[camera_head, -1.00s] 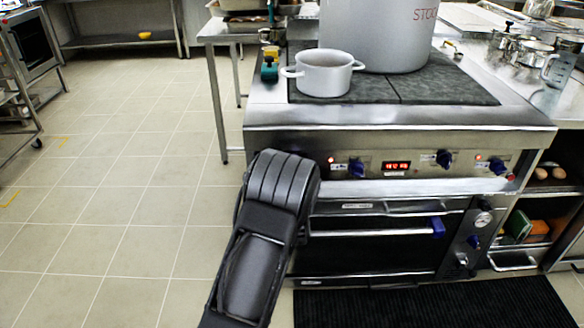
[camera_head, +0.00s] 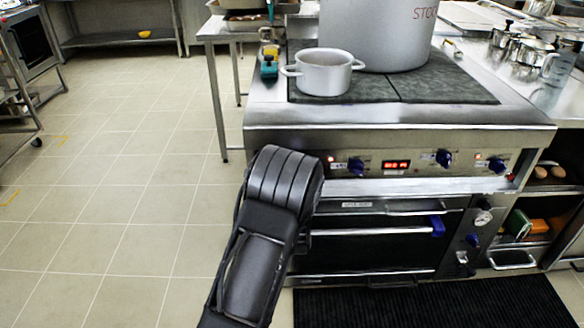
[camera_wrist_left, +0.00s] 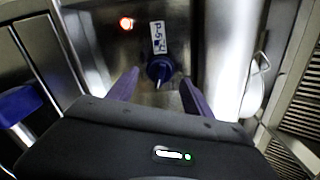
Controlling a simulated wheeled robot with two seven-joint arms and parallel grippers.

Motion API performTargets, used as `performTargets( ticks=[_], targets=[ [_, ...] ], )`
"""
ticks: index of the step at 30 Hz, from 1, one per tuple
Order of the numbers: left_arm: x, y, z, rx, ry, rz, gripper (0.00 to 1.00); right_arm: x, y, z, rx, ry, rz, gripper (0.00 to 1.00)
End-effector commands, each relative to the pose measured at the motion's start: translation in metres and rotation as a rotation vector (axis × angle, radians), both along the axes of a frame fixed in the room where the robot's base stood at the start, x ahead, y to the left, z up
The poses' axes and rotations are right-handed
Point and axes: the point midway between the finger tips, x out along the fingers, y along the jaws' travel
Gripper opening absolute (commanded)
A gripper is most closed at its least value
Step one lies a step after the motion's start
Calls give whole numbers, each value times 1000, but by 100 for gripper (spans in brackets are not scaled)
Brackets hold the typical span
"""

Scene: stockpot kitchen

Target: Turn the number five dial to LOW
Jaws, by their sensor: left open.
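In the left wrist view a dark blue dial (camera_wrist_left: 160,69) with a pale pointer stands on the metal panel. A white label (camera_wrist_left: 158,37) beside it carries sideways characters too small to read surely. My left gripper (camera_wrist_left: 159,77) is open, its two fingers on either side of the dial, with gaps between. In the head view my left arm hides the gripper and the left part of the range front. Blue dials show there at the left (camera_head: 357,167), middle (camera_head: 444,158) and right (camera_head: 497,165). I cannot tell which is number five. My right gripper is not in view.
A red light (camera_wrist_left: 126,23) glows near the label. The range carries a white pot (camera_head: 324,74) and a large stockpot (camera_head: 375,35). The oven handle (camera_head: 370,232) runs below the panel. A black mat (camera_head: 435,305) lies in front; open floor is at left.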

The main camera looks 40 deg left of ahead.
Motion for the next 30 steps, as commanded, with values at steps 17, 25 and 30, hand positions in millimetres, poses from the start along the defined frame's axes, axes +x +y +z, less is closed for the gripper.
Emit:
performTargets(
  ticks=[17, 25, 30],
  targets=[
    [-39, -29, 0, 2, 0, 1, 59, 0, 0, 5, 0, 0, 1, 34],
    [-39, -29, 0, 1, 1, 0, 59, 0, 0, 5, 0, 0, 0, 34],
    [-39, -29, 0, -21, -15, 0, 59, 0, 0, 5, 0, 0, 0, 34]
  ],
)
